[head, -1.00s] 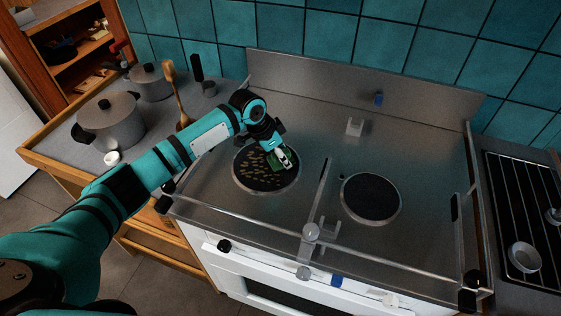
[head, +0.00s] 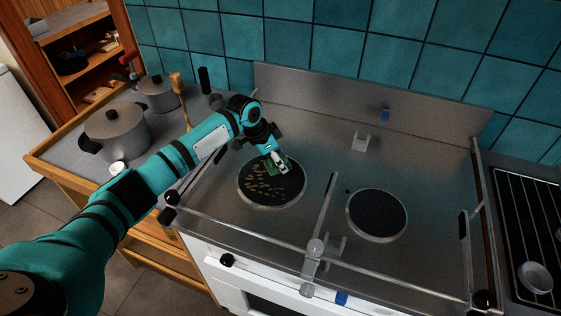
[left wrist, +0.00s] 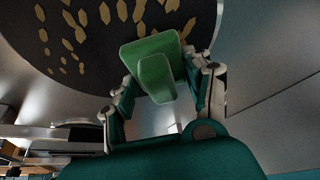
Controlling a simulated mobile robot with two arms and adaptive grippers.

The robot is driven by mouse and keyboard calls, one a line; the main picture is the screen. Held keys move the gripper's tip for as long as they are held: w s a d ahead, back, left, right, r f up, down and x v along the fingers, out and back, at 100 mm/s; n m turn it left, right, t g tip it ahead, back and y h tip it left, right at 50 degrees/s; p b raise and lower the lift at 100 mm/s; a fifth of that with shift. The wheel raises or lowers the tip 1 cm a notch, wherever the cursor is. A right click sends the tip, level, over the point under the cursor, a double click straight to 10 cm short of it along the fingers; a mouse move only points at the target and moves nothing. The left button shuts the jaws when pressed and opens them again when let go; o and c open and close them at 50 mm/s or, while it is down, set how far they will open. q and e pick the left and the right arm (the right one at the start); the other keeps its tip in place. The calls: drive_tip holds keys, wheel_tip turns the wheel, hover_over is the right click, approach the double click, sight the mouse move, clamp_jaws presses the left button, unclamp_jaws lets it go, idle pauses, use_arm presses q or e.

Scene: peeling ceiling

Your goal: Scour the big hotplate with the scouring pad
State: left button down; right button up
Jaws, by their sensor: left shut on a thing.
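The big hotplate (head: 262,190) is the dark round plate on the left of the stove top, with several yellowish flecks of residue over its left and middle part. It also fills the upper left of the left wrist view (left wrist: 88,40). My left gripper (head: 279,161) is shut on the green scouring pad (head: 270,168), at the hotplate's far right part. In the left wrist view the pad (left wrist: 152,62) sits between both fingers, over the plate's edge. I cannot tell whether it touches the plate. My right gripper is not in view.
A smaller, clean-looking hotplate (head: 377,214) lies to the right. A metal rail (head: 270,227) runs along the stove front, with a bar reaching back between the plates. Pots (head: 115,135) and a wooden spoon (head: 181,97) stand on the left counter. A drying rack (head: 530,225) is at right.

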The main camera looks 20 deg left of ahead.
sight(267, 163)
use_arm(q)
drive_tip(key=shift+a+f, duration=0.1)
drive_tip(key=shift+s+a+p, duration=0.3)
drive_tip(key=shift+a+p, duration=0.2)
drive_tip(key=shift+a, duration=0.05)
drive_tip(key=shift+s+a+p, duration=0.3)
drive_tip(key=shift+a+p, duration=0.1)
drive_tip(key=shift+a, duration=0.7)
